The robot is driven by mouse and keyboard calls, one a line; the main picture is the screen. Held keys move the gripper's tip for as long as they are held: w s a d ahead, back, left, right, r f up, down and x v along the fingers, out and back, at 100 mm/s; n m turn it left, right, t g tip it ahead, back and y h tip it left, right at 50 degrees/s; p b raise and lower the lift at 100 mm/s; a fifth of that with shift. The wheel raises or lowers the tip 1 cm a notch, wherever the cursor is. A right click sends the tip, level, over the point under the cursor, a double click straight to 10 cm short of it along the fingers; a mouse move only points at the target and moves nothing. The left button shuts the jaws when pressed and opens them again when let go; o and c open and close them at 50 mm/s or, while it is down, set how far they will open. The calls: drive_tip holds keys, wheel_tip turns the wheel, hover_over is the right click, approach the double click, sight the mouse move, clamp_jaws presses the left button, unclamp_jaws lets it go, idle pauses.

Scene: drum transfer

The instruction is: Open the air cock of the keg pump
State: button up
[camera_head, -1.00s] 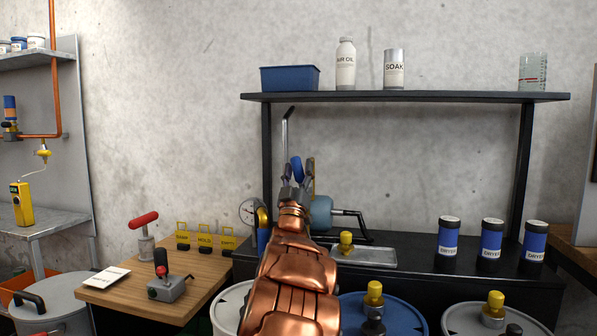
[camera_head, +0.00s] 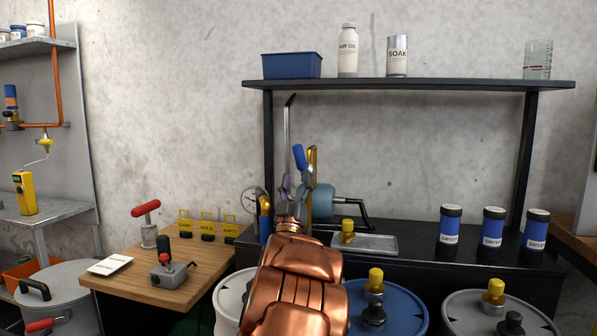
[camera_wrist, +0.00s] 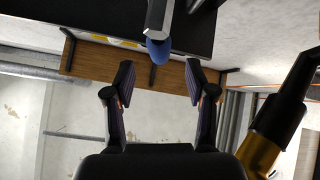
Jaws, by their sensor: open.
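A lever with a blue grip (camera_head: 299,157) stands tilted just above my gripper in the head view. Behind it rise a tall grey tube (camera_head: 288,135) with a bent black top and a yellow upright (camera_head: 313,160). I cannot tell for sure that the blue grip is the air cock's handle. My gripper (camera_head: 295,190) is open, its fingers below the blue grip. In the wrist view the blue grip (camera_wrist: 158,52), on a grey bar, shows centred just past the spread fingertips (camera_wrist: 160,78). Nothing is between the fingers. My arm hides the pump's lower part.
A black and gold cylinder (camera_wrist: 275,125) is close to the right of my gripper in the wrist view. A round gauge (camera_head: 252,201) and a yellow hook-shaped part (camera_head: 265,207) stand left. A blue drum (camera_head: 405,305) stands right, below a dark bench. A shelf (camera_head: 430,85) is above.

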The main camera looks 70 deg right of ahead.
drive_tip(key=shift+g, duration=0.3)
drive_tip(key=shift+v, duration=2.35)
drive_tip(key=shift+s, duration=0.1)
drive_tip(key=shift+c, duration=0.2)
